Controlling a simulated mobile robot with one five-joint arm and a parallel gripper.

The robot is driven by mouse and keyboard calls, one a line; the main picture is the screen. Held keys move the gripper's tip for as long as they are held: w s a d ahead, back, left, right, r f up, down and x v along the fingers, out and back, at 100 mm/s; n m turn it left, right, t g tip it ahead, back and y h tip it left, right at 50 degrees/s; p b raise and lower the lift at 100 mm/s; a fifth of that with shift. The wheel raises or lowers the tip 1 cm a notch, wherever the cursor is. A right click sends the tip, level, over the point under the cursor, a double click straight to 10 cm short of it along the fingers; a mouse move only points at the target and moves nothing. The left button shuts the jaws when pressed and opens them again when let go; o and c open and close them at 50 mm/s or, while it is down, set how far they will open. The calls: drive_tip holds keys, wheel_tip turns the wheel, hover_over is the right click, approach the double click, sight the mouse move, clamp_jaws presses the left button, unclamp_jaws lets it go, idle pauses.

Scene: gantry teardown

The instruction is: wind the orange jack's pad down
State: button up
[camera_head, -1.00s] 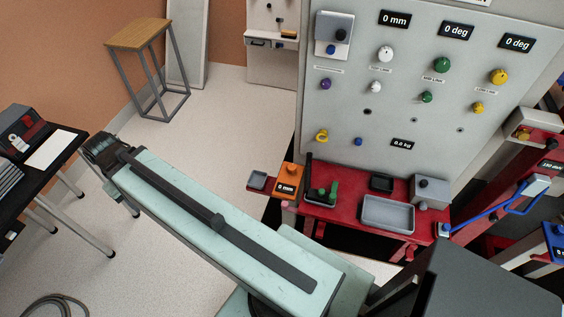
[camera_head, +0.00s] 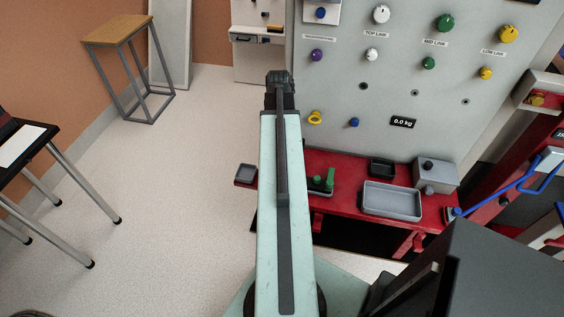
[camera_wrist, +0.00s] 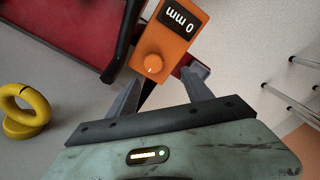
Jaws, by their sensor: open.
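The orange jack (camera_wrist: 172,38) shows in the wrist view, upside down, with a dark display reading 0 mm (camera_wrist: 179,19) and a round orange knob (camera_wrist: 153,65). My gripper (camera_wrist: 161,76) is open. Its two grey fingers stand apart, one on each side of the knob in the picture; I cannot tell how far the knob lies beyond the tips. No grip on it shows. In the head view my arm covers the jack. I cannot make out the jack's pad in either current view.
A red bench (camera_head: 345,190) holds a grey tray (camera_head: 392,200), a black tray (camera_head: 381,168) and a grey box (camera_head: 436,176). Open floor (camera_head: 190,170) lies to the left.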

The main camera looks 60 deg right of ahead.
drive_tip(key=shift+s+d+f, duration=0.15)
drive_tip(key=shift+s+d, duration=0.35)
drive_tip(key=shift+s, duration=0.2)
wheel_tip(320, 180, down, 8)
drive_tip(key=b, duration=0.8)
